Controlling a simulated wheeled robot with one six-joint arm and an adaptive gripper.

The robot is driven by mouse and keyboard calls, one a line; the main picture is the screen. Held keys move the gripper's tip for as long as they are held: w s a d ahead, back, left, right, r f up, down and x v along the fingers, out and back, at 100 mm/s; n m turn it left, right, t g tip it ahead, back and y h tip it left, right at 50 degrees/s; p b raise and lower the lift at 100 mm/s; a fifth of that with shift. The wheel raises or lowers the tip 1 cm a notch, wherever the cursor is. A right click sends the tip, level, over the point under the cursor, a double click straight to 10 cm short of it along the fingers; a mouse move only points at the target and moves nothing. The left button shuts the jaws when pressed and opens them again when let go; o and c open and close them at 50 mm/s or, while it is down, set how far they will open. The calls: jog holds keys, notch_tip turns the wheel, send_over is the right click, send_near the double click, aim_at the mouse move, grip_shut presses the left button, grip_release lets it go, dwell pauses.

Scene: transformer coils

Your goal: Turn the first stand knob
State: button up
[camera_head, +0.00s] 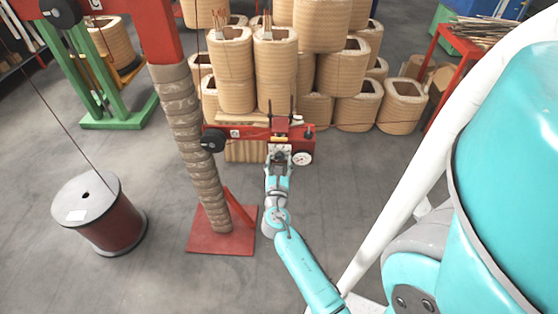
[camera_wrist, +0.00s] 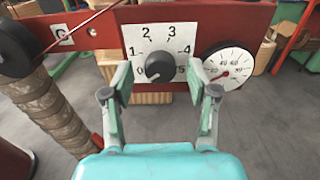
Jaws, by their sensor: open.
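The first stand knob (camera_wrist: 159,67) is a dark round knob on a white plate (camera_wrist: 137,40) numbered 0 to 5, fixed to a red beam. Its pointer seems to face the 0 at lower left. My gripper (camera_wrist: 159,74) is open, with one finger on each side of the knob in the wrist view. I see gaps between the fingers and the knob; whether the fingertips reach its depth I cannot tell. In the head view my gripper (camera_head: 278,160) is in front of the red beam (camera_head: 241,131), and the knob is too small to make out clearly.
A round gauge (camera_wrist: 229,67) is right of the plate. A black roller (camera_wrist: 17,48) and a wrapped post (camera_wrist: 55,110) are on the left. Stacked coils (camera_head: 317,112) stand behind the beam. A wire spool (camera_head: 110,220) stands on open floor at left.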

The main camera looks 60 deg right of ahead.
jog(key=shift+w+d, duration=0.2)
jog(key=shift+d, duration=0.3)
grip_shut()
